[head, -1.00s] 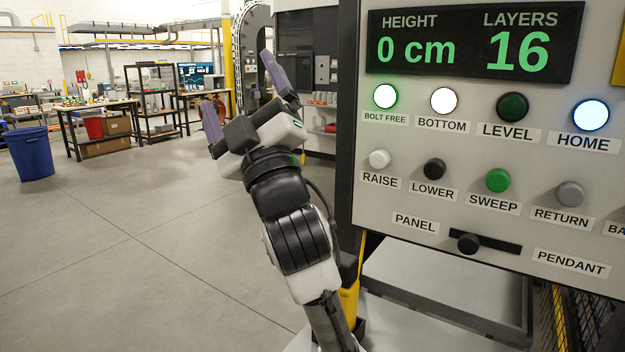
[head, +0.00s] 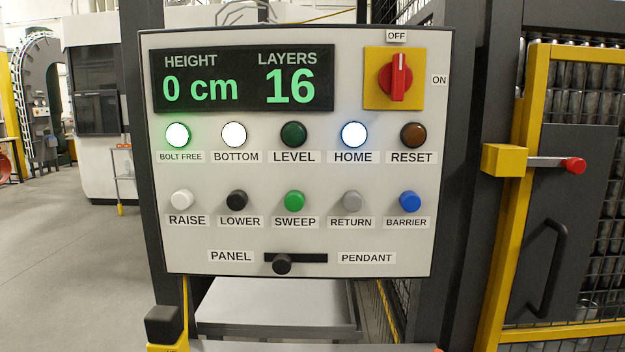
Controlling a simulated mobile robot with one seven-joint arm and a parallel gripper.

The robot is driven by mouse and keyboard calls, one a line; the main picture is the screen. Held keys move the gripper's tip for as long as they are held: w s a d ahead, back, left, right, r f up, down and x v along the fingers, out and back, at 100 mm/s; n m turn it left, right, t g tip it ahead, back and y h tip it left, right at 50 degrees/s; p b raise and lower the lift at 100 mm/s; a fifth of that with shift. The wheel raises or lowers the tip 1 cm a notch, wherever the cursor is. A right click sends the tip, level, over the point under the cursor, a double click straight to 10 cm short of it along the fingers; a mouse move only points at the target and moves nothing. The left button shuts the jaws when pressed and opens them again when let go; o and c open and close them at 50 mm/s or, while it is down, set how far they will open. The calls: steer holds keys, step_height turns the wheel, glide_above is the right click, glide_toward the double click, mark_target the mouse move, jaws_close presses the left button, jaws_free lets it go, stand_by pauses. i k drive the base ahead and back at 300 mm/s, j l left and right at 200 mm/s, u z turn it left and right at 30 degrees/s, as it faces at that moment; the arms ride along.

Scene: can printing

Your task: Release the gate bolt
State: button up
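The gate bolt (head: 548,162) is on the right in the head view. It is a light metal bar with a red knob (head: 574,166) at its right end, coming out of a yellow block (head: 504,160) on the gate post. The gate (head: 560,225) has a yellow frame, a dark panel and a dark curved handle (head: 548,270). On the control panel (head: 300,240), the BOLT FREE lamp (head: 177,135) is lit white-green. My gripper is not in this view.
The panel shows height 0 cm and layers 16. BOTTOM (head: 233,135) and HOME (head: 354,135) lamps are lit; LEVEL and RESET are dark. The red rotary switch (head: 396,78) stands vertical. The selector knob (head: 282,264) sits toward PANEL. Open floor (head: 85,240) lies left.

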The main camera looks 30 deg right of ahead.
mark_target(576, 165)
steer(key=z, duration=1.9)
steer(key=i+l+z, duration=0.25)
steer(key=z, duration=0.2)
steer(key=i+l+z, duration=0.2)
steer(key=z, duration=0.2)
